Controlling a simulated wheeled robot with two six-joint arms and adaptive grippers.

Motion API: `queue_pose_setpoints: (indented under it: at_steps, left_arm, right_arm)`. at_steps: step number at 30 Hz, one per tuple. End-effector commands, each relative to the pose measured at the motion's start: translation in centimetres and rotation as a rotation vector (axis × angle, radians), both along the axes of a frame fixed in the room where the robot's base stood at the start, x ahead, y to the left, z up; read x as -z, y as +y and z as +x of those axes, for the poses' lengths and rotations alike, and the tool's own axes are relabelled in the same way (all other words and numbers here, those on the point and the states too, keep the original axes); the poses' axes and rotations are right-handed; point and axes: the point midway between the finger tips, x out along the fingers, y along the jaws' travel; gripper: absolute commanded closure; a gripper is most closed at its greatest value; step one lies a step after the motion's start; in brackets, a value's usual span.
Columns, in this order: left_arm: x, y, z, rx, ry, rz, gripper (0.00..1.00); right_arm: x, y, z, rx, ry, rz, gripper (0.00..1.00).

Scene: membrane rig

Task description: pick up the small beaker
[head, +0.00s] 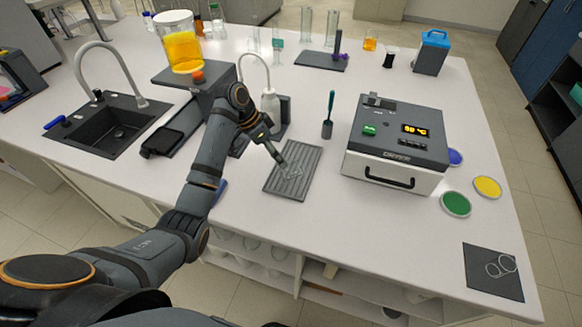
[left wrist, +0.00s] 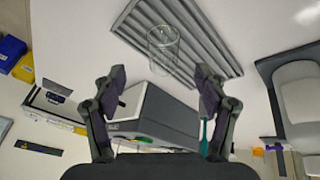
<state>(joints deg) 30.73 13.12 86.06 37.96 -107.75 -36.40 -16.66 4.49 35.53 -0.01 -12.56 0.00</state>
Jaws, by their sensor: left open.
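A small clear glass beaker (left wrist: 162,48) stands on a grey ridged mat (left wrist: 205,45) in the left wrist view. In the head view the beaker (head: 291,171) is only a faint outline on the ridged mat (head: 302,186), near my left gripper (head: 279,157). In the left wrist view my left gripper (left wrist: 161,76) is open and empty. The beaker appears beyond the gap between its fingertips, not between the fingers. My right gripper is not in view.
A grey heating device (head: 398,140) stands right of the mat, with a green-handled tool in a holder (head: 328,127) between them. A platform with a yellow-filled container (head: 184,48) is at left. Clear glassware rests on a dark mat (head: 492,285) at right. The front counter is clear.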

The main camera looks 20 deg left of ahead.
Motion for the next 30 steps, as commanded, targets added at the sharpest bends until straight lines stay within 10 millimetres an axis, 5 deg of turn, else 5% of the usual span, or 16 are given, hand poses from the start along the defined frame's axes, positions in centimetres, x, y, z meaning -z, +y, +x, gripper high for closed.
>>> queue_pose_setpoints:
  at_steps: [3,5,8,15,21,27,30]
  left_arm:
    - [1.7,-0.9,0.3,-0.001,0.002,-0.002,0.27]
    - [2.3,-1.1,0.3,-0.001,0.001,-0.001,0.27]
    - [2.8,-1.3,0.4,-0.002,-0.001,0.001,0.27]
    - [4.7,-2.5,0.7,-0.002,0.005,-0.002,0.27]
    - [7.3,-3.4,1.1,-0.001,0.0,0.0,0.27]
    - [7.5,-3.4,1.2,-0.002,-0.001,0.002,0.27]
    - [7.5,-3.4,1.2,-0.002,-0.001,0.002,0.38]
  right_arm:
    - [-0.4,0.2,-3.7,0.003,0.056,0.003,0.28]
    - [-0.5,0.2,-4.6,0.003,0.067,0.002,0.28]
    - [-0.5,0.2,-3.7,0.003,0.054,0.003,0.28]
    - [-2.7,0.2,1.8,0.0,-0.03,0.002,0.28]
    - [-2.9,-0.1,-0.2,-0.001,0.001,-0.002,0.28]
    - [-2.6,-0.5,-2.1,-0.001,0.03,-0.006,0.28]
    - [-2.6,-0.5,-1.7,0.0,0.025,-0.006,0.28]
